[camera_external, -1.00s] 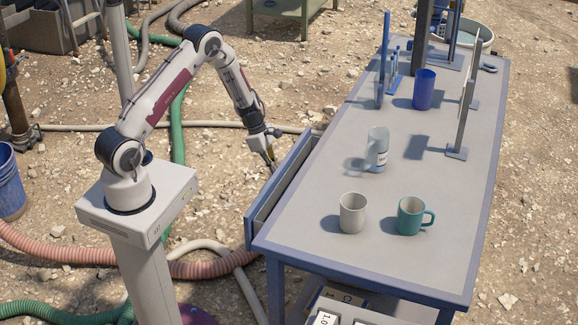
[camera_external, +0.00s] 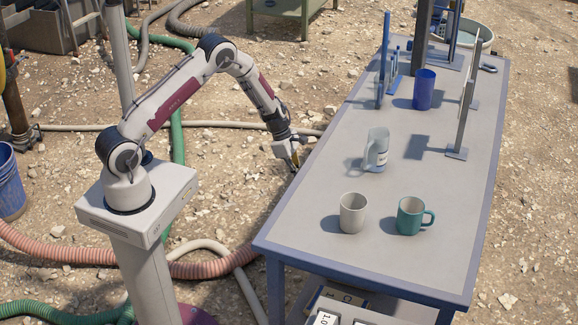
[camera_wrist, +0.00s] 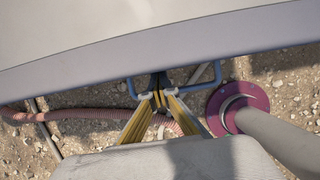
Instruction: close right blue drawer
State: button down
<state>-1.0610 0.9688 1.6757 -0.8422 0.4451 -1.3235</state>
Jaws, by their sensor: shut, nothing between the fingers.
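The blue drawer is in the left side of the table and sits flush under the tabletop in the external view. Its blue handle (camera_wrist: 135,88) shows in the wrist view, sticking out from the table's side. My gripper (camera_external: 296,163) is at the table's left edge, about midway along it. In the wrist view my gripper (camera_wrist: 158,97) has its yellow fingers together at the handle, with nothing held. I cannot tell whether the fingertips touch the drawer front, which is mostly hidden.
On the table (camera_external: 300,228) stand a white mug (camera_external: 352,213), a teal mug (camera_external: 410,217), a clear pitcher (camera_external: 377,150) and a blue cup (camera_external: 424,90). Metal stands (camera_external: 460,120) rise at the far end. Hoses (camera_external: 90,252) lie on the gravel.

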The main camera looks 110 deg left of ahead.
jog(key=shift+w+r, duration=0.15)
jog(key=shift+w, duration=0.2)
jog(key=s+r, duration=0.8)
jog(key=r, duration=0.1)
jog(key=shift+s, duration=0.25)
dwell(0.9)
